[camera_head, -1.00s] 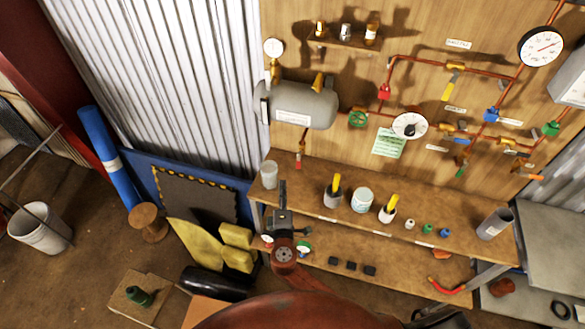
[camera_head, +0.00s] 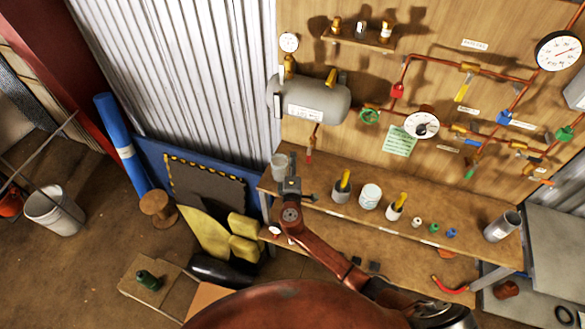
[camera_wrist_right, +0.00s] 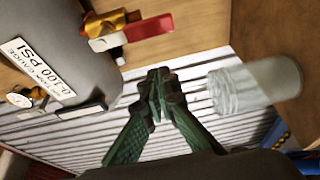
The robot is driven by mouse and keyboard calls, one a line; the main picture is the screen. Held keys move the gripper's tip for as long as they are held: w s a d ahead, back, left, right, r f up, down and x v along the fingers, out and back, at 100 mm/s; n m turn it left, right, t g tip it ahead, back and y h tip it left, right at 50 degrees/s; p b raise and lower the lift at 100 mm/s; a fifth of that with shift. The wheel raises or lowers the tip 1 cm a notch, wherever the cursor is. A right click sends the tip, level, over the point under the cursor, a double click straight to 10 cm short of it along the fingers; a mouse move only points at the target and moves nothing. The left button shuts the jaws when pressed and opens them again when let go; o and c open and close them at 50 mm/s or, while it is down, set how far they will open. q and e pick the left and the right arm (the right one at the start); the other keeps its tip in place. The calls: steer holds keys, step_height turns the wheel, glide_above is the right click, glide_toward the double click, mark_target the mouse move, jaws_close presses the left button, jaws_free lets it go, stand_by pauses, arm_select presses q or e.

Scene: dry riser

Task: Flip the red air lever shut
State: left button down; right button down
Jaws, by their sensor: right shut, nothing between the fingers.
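The red air lever (camera_head: 309,156) hangs on a short drop pipe below the grey air tank (camera_head: 318,98) on the plywood wall. In the right wrist view the red lever (camera_wrist_right: 148,28) sticks out from a brass valve (camera_wrist_right: 106,28) beside the tank. My right gripper (camera_head: 293,160) is at the left end of the bench, just left of and below the lever in the head view. In the wrist view its green fingers (camera_wrist_right: 158,76) are together and empty, apart from the lever. My left gripper is in neither view.
A clear jar (camera_head: 279,167) stands close beside my right gripper; it also shows in the wrist view (camera_wrist_right: 240,88). Cups with yellow handles (camera_head: 342,190) and a white tin (camera_head: 370,196) stand on the bench. Copper pipes, gauges and other valves fill the wall to the right.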

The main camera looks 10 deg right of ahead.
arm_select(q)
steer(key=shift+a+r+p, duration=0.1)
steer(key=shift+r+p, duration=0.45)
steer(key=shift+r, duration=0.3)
arm_select(e)
steer(key=s+d, duration=0.2)
steer(key=d, duration=0.1)
steer(key=shift+s+f, duration=0.1)
steer(key=shift+s, duration=0.1)
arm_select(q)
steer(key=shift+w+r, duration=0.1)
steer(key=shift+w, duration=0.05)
